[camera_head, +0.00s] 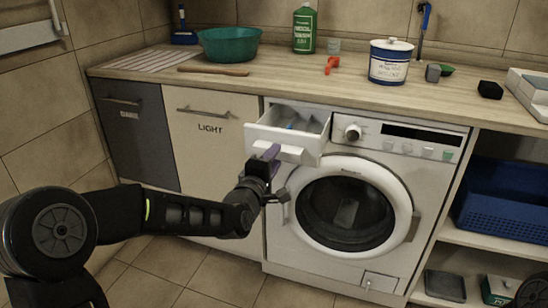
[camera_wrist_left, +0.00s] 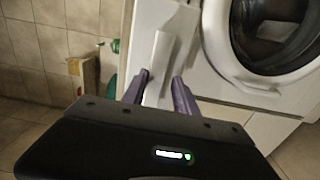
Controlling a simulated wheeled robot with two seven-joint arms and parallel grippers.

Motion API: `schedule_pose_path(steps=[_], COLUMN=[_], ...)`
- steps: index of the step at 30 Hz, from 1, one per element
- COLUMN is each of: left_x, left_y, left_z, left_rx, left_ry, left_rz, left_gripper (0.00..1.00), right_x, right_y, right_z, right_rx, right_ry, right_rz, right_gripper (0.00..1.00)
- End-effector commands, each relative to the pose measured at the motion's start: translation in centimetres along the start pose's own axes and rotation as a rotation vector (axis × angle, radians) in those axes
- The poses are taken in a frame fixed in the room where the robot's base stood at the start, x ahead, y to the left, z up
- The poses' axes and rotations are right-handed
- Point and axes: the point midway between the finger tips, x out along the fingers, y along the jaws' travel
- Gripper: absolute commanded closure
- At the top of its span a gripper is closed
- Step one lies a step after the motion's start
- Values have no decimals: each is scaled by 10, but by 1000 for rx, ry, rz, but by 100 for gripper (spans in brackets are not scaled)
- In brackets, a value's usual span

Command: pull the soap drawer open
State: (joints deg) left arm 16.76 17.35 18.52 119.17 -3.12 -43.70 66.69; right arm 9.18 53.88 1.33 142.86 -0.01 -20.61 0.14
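The soap drawer (camera_head: 290,130) stands pulled out at the upper left of the washing machine (camera_head: 365,190), and its inside shows with something blue in it. Its white front handle also shows in the left wrist view (camera_wrist_left: 161,58). My left gripper (camera_head: 273,160) is at the drawer front, its purple fingers on either side of the handle. In the left wrist view the fingers (camera_wrist_left: 161,80) are spaced apart with the white handle between them. Whether they press on it is unclear. My right gripper is not in view.
The round washer door (camera_head: 348,208) is closed, just right of and below my left gripper. Cabinets, one marked LIGHT (camera_head: 212,140), stand to the left. The counter (camera_head: 300,77) above carries a green basin (camera_head: 229,45), a bottle (camera_head: 304,30) and a canister (camera_head: 389,65).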

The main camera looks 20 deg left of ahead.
Motion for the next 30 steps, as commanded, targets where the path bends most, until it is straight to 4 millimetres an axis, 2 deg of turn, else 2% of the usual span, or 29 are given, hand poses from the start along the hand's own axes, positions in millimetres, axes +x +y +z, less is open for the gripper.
schedule_pose_path(steps=[13, 17, 24, 30], left_x=[-5, -20, -60, -77], left_y=[3, 4, 3, 1], left_z=[0, 0, -1, 0], left_rx=[0, 1, 1, 0], left_ry=[1, 1, 2, 2], left_rz=[6, 7, 4, 4], left_gripper=[60, 60, 60, 60], right_x=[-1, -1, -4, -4], right_y=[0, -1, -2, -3], right_z=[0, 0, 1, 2], right_rx=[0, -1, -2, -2], right_ry=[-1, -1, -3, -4], right_rz=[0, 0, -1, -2], right_gripper=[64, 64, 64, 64])
